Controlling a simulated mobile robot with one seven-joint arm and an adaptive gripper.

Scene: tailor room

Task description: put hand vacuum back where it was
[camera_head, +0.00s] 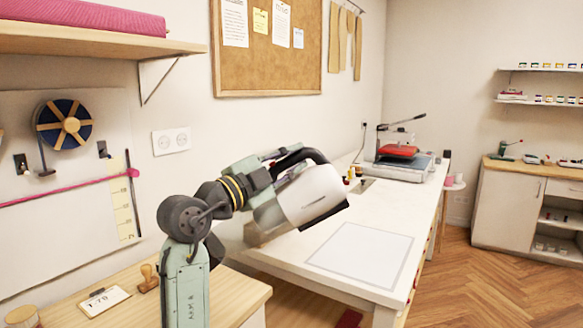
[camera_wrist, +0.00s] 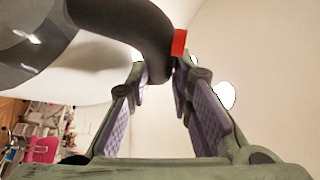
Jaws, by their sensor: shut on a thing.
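The hand vacuum (camera_head: 312,196) has a white body, a black handle and a greyish, see-through nose. It is held tilted in the air above the near left part of the long white table (camera_head: 372,254). My gripper (camera_head: 277,163) is shut on its handle in the head view. In the wrist view the dark curved handle (camera_wrist: 148,38) with a red part runs down to between the fingertips of my gripper (camera_wrist: 160,80). The actual contact on the handle is partly hidden.
A white sheet or mat (camera_head: 362,252) lies on the white table. A heat press with a red pad (camera_head: 398,151) stands at its far end. A wooden counter (camera_head: 232,296) with a stamp (camera_head: 148,279) is at near left. A shelf (camera_head: 95,40) juts out at upper left.

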